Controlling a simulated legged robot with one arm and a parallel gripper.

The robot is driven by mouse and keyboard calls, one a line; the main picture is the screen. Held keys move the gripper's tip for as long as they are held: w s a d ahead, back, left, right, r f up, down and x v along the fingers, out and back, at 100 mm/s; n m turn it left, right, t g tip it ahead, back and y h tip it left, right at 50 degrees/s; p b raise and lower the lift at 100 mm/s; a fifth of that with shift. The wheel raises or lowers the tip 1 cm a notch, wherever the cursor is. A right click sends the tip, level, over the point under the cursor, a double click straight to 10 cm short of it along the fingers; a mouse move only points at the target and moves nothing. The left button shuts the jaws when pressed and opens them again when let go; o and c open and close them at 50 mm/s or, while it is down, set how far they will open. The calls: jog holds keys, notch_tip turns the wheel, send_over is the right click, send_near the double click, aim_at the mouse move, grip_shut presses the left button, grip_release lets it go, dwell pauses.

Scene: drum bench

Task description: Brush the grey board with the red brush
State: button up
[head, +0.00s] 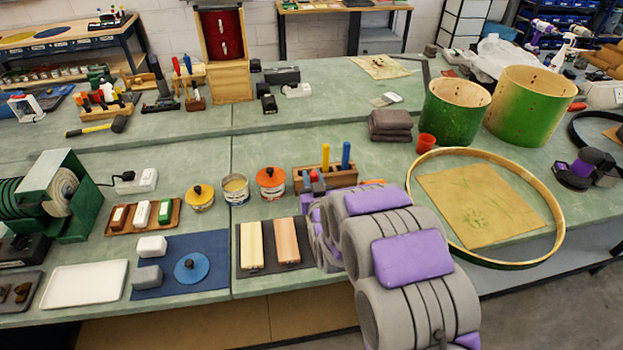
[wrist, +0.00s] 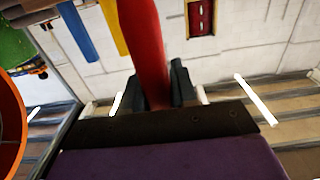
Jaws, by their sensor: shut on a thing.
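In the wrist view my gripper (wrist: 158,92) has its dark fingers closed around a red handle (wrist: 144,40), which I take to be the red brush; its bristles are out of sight. In the head view my purple and grey arm covers the gripper, near a wooden tool holder (head: 341,179). Yellow and blue handles stand upright in the holder, and small red parts show by the arm. A dark grey flat board (head: 264,238) lies left of the arm with two pale wooden pieces on it. I cannot tell whether it is the task's grey board.
Left of the holder stand an orange-rimmed can (head: 271,180), an open can (head: 235,190) and a yellow-lidded can (head: 201,198). A large wooden hoop (head: 558,225) lies around a tan sheet at right. Green drum shells (head: 525,108) stand behind. A blue mat (head: 215,245) is at front left.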

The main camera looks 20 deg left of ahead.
jog(key=shift+f, duration=0.3)
dwell(0.8)
jog(key=shift+s, duration=0.1)
jog(key=shift+d+v, duration=0.3)
jog(key=shift+v, duration=1.35)
jog(key=shift+v, duration=1.35)
jog(key=shift+d, duration=0.1)
